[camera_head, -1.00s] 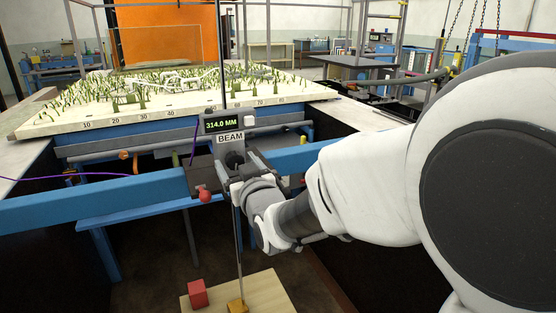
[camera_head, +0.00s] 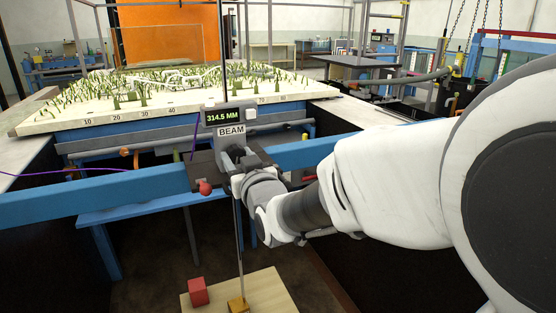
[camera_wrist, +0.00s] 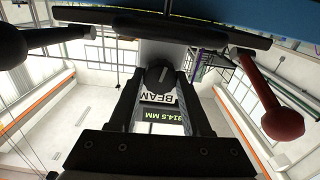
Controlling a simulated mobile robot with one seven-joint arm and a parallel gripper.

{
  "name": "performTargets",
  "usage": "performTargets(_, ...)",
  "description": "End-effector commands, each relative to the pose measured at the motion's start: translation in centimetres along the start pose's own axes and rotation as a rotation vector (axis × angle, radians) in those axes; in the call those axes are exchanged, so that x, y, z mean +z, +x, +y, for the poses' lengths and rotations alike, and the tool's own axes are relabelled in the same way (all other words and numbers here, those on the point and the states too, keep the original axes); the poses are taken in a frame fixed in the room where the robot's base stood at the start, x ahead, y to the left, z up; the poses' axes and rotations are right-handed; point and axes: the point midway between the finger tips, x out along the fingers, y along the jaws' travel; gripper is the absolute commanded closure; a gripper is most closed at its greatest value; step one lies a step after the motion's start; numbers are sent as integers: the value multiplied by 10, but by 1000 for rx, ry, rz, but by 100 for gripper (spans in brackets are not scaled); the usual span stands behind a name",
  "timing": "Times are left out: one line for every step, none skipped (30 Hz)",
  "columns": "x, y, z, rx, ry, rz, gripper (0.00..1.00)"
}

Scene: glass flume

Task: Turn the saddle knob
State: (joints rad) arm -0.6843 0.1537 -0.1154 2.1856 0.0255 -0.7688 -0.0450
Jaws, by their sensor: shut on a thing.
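The saddle (camera_head: 231,116) sits on the blue beam (camera_head: 110,196), with a BEAM label and a display reading 314.5 MM. My gripper (camera_head: 238,172) is at the saddle's front, and the arm and fingers mostly hide the knob in the head view. In the wrist view the round dark saddle knob (camera_wrist: 160,75) lies between the two fingers of my gripper (camera_wrist: 160,82), which is shut on it. The inverted display (camera_wrist: 160,114) shows past the knob.
A red ball-ended lever (camera_head: 205,188) sticks out left of my gripper and also shows in the wrist view (camera_wrist: 283,124). A thin vertical rod (camera_head: 240,255) hangs below the saddle to a yellow block (camera_head: 238,305). A red cube (camera_head: 198,291) rests on a wooden board (camera_head: 270,290).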

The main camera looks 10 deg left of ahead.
Motion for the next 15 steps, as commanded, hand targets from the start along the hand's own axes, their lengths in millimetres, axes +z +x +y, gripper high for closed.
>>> performTargets(0, 0, 0, 1, 0, -3, 100)
performTargets(0, 0, 0, 1, 0, -3, 100)
performTargets(0, 0, 0, 1, 0, -3, 100)
performTargets(0, 0, 0, 1, 0, -3, 100)
performTargets(0, 0, 0, 1, 0, -3, 100)
performTargets(0, 0, 0, 1, 0, -3, 48)
performTargets(0, 0, 0, 1, 0, -3, 43)
performTargets(0, 0, 0, 0, 0, -3, 37)
performTargets(0, 0, 0, 0, 0, -3, 30)
performTargets(0, 0, 0, 0, 0, -3, 25)
performTargets(0, 0, 0, 0, 0, -2, 22)
performTargets(0, 0, 0, 0, 0, -2, 22)
performTargets(0, 0, 0, 0, 0, -2, 22)
performTargets(0, 0, 0, 0, 0, -2, 22)
performTargets(0, 0, 0, 0, 0, -2, 22)
